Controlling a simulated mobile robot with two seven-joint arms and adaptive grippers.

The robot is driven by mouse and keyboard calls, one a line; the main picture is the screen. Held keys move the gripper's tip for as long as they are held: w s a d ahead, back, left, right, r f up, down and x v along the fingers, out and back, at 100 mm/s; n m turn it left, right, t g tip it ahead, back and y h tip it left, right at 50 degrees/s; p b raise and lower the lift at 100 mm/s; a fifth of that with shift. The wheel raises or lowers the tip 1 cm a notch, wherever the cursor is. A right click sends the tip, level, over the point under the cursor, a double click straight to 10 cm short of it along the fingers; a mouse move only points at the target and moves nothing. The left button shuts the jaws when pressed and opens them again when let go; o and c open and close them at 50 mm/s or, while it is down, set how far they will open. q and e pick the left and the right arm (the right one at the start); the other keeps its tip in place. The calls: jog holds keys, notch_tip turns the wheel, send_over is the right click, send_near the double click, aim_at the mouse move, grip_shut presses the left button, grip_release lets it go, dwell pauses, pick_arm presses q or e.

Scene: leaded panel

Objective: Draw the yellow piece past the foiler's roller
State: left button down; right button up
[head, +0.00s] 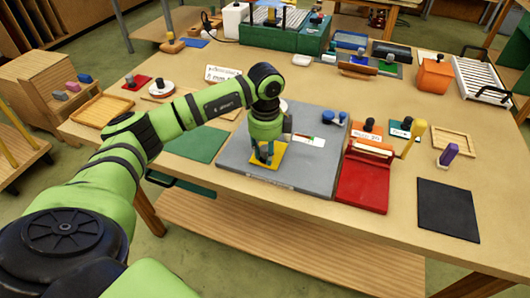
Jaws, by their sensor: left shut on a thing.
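My left gripper (264,153) points down over a grey board (230,165) in the middle of the table. It is shut on a yellow piece (268,162), a flat square at the board's front part. The fingers cover part of the piece, and I cannot tell whether it touches the board. Small blue parts (334,117) stand at the board's back right corner. A red device (362,190) with a black knob and a pale bar stands just right of the board. I cannot tell which of these is the foiler's roller. My right gripper is not in view.
A yellow-handled tool (412,138) stands right of the red device. A black mat (447,210) and a purple block (448,155) lie further right. A green mat (196,144) lies left of the board. A green machine (283,36) and an orange box (434,76) stand behind.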

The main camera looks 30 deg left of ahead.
aim_at(289, 164)
pick_arm(q)
jog(key=shift+w+a, duration=0.15)
jog(key=shift+w, duration=0.35)
jog(key=shift+w+d, duration=0.1)
jog(key=shift+d, duration=0.3)
jog(key=shift+w+d, duration=0.1)
jog(key=shift+d, duration=0.4)
jog(key=shift+d, duration=0.2)
jog(key=shift+w+d, duration=0.15)
jog(key=shift+d, duration=0.2)
jog(key=shift+d, duration=0.2)
jog(key=shift+w+d+r, duration=0.1)
jog(key=shift+w+d, duration=0.15)
jog(key=shift+d, duration=0.45)
jog(key=shift+w+d, duration=0.2)
jog(key=shift+d, duration=0.45)
